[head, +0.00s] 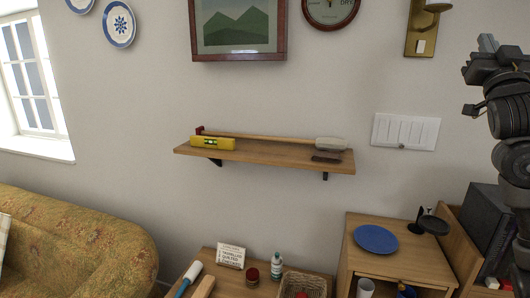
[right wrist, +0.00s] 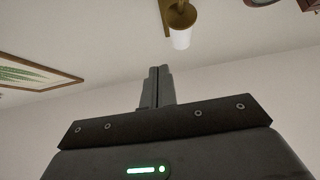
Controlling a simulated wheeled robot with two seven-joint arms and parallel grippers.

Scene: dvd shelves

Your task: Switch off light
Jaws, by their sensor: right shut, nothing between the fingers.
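A brass wall lamp (head: 417,35) is at the top right of the head view, with a small white switch (head: 421,46) low on its backplate. Its top is cut off. In the right wrist view a brass lamp with a white shade (right wrist: 180,38) hangs beyond the fingertips. A white wall panel with several rocker switches (head: 405,131) is below the lamp. My right gripper (head: 487,42) is right of the lamp and above the panel, apart from both. Its fingers (right wrist: 158,72) are shut and empty. My left gripper is out of view.
A wooden shelf (head: 260,152) with a yellow level (head: 213,143) and a long-handled mallet (head: 330,144) juts from the wall left of the panel. A cabinet with a blue plate (head: 375,239) stands below. The wall between lamp and panel is bare.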

